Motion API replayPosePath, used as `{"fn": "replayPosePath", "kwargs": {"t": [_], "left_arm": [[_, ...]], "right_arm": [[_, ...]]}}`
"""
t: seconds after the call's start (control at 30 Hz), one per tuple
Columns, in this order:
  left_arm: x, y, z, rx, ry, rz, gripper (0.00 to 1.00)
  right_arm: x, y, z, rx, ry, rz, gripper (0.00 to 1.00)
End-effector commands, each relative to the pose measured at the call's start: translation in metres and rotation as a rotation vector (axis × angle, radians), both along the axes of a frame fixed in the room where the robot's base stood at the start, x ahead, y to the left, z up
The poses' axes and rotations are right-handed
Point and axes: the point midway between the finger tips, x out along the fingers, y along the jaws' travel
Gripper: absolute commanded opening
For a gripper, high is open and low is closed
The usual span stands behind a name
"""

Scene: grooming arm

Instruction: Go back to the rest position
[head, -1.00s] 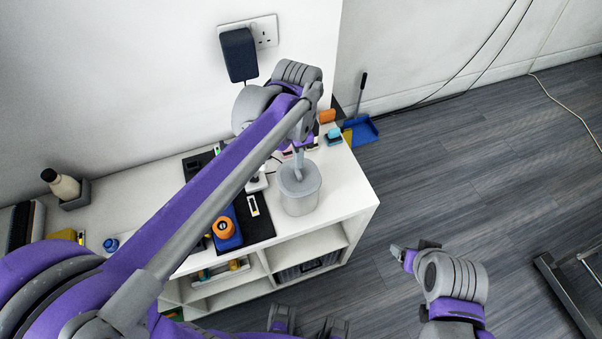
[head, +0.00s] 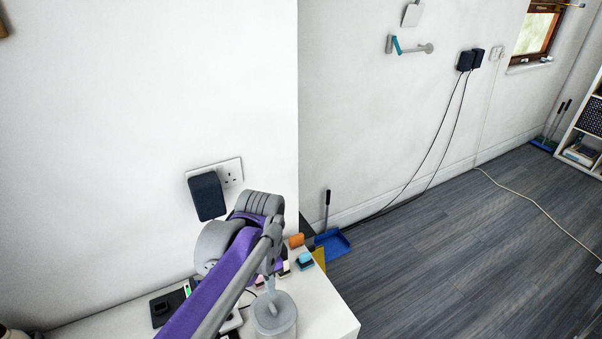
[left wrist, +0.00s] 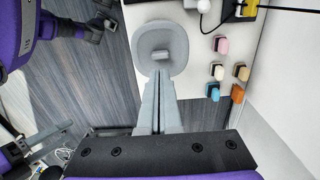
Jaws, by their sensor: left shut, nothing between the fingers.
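My left gripper (head: 269,283) reaches in from the lower left of the head view, pointing down at a round pale grey container (head: 275,318) on the white shelf unit. In the left wrist view its two fingers (left wrist: 158,128) lie together, shut and empty. Their tips end at the near edge of the grey container (left wrist: 177,40), which shows a small block-like piece in its middle. I cannot tell whether they touch it. My right arm is out of the head view. Part of it, with what looks like its gripper (left wrist: 97,22), shows at the upper left of the left wrist view; its jaws are unclear.
Small coloured blocks, among them a blue one (head: 305,260) and an orange one (head: 296,240), stand near the wall on the white top (head: 333,313). A blue dustpan (head: 332,244) stands on the floor beyond. The grey floor (head: 440,270) at right is mostly clear.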

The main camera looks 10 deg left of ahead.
Motion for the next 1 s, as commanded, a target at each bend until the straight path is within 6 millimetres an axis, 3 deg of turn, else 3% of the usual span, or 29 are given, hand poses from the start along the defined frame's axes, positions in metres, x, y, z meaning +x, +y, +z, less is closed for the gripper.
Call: {"fn": "replayPosePath", "kwargs": {"t": [0.17,0.37,0.6,0.8,1.0], "left_arm": [[-0.013,0.008,-0.002,-0.007,-0.038,0.078,0.00],[-0.060,0.034,-0.017,-0.059,-0.193,0.400,0.00],[-0.113,0.058,-0.051,-0.170,-0.375,0.791,0.00],[-0.131,0.066,-0.067,-0.231,-0.442,0.942,0.00],[-0.132,0.066,-0.069,-0.240,-0.451,0.961,0.00]], "right_arm": [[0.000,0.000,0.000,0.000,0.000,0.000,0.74],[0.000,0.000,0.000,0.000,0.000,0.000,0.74],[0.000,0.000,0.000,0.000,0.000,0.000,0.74],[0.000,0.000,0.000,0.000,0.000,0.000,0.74],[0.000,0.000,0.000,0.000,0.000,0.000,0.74]]}}
